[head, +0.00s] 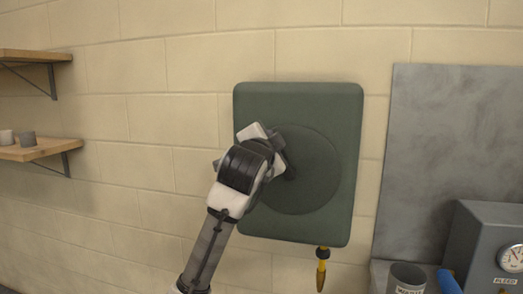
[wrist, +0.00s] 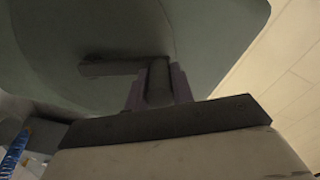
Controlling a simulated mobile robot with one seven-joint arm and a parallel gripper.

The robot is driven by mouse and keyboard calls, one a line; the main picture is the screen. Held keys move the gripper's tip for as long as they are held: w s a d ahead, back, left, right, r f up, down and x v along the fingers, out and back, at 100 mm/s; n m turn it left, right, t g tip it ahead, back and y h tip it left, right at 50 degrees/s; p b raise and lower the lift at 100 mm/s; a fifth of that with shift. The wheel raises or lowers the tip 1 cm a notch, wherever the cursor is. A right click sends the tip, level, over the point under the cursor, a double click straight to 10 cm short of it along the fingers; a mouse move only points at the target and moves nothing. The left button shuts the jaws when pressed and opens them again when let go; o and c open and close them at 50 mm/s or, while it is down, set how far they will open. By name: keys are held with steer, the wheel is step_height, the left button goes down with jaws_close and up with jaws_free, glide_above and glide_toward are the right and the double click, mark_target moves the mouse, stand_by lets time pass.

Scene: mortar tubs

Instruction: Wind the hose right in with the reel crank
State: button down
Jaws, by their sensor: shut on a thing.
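The hose reel (head: 345,130) is a dark green box on the block wall, with a round disc on its front. Its dark crank arm shows in the wrist view (wrist: 112,68), running left from the grip I hold. My gripper (wrist: 158,88) is shut on the crank's upright handle (wrist: 158,80), with a finger on each side. In the head view my arm and wrist cover the gripper and most of the crank. A short yellow hose end (head: 321,270) with a dark collar hangs just below the reel's lower right edge.
Two wooden shelves (head: 30,150) are on the wall at the left, the lower one with small cups. At the right stand a metal panel (head: 450,150), a grey box with a gauge (head: 511,259), a grey cup (head: 407,277) and a blue handle (head: 448,282).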

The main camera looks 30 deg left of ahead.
steer(key=shift+w+d+r+m+b, duration=0.1)
steer(key=shift+w+d+r+m, duration=0.05)
steer(key=shift+d+m, duration=0.6)
steer(key=shift+w+d+r+m+b, duration=0.2)
steer(key=shift+d+m, duration=0.4)
steer(key=shift+m, duration=0.2)
steer(key=shift+w+d+r+m+b, duration=0.1)
steer(key=shift+w+d+r+m, duration=0.05)
steer(key=shift+d+m, duration=0.6)
steer(key=c, duration=1.2)
jaws_free()
steer(key=shift+f, duration=0.1)
steer(key=shift+a, duration=0.1)
